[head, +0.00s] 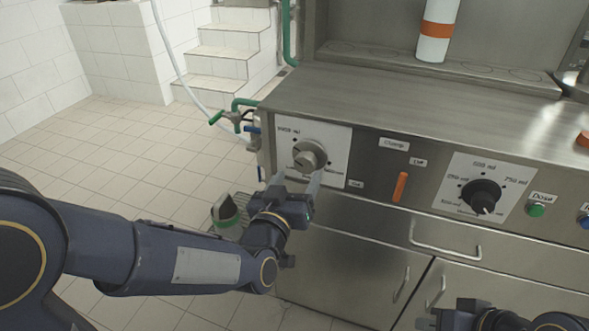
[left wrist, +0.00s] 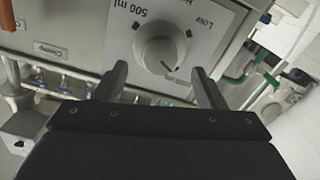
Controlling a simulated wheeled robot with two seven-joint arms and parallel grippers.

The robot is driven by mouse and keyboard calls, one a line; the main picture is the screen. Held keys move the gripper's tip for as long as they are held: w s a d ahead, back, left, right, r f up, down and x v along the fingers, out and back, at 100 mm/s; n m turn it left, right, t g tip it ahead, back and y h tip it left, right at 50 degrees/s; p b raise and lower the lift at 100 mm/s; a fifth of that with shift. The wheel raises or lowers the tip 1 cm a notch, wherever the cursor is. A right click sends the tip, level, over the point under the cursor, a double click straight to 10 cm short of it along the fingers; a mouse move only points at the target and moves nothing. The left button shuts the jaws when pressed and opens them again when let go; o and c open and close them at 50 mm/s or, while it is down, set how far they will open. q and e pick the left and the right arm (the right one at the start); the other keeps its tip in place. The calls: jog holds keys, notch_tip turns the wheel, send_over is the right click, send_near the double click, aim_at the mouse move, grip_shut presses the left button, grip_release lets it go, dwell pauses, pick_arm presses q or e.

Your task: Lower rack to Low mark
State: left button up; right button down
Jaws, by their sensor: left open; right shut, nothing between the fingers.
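A round grey metal knob (head: 309,156) sits on a white dial plate (head: 335,137) at the left end of the steel machine's front. In the left wrist view the knob (left wrist: 162,50) shows a dark line at its lower edge; labels around it include "500 ml" and "Low". My left gripper (head: 297,180) is open just in front of and below the knob. In the left wrist view its fingers (left wrist: 160,82) point at the knob, one to each side, apparently not touching it. My right gripper (head: 438,318) is shut and empty at the bottom right, partly cut off.
An orange lever (head: 400,187) under a "Clamp" label and a black knob (head: 481,195) on a second dial are to the right, with a green button (head: 537,210). Drawer and door handles (head: 445,247) stick out below. Green-handled pipes (head: 236,117) stand at the machine's left side.

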aim_at(304, 167)
pick_arm(q)
jog(key=x, duration=0.5)
jog(key=shift+w, duration=0.2)
jog(key=shift+d, duration=0.1)
jog(key=c, duration=1)
jog(key=shift+o, duration=0.2)
jog(key=shift+f+n+b, duration=0.2)
jog(key=shift+n+b, duration=0.2)
jog(key=shift+b, duration=0.4)
jog(key=n+b, duration=0.6)
jog(key=b, duration=0.1)
jog(key=shift+n, duration=0.4)
jog(key=n+b, duration=0.3)
jog(key=n, duration=0.1)
jog(key=shift+b, duration=0.3)
jog(key=shift+r+n+b, duration=0.15)
jog(key=shift+n+b, duration=0.75)
jog(key=shift+n, duration=0.7)
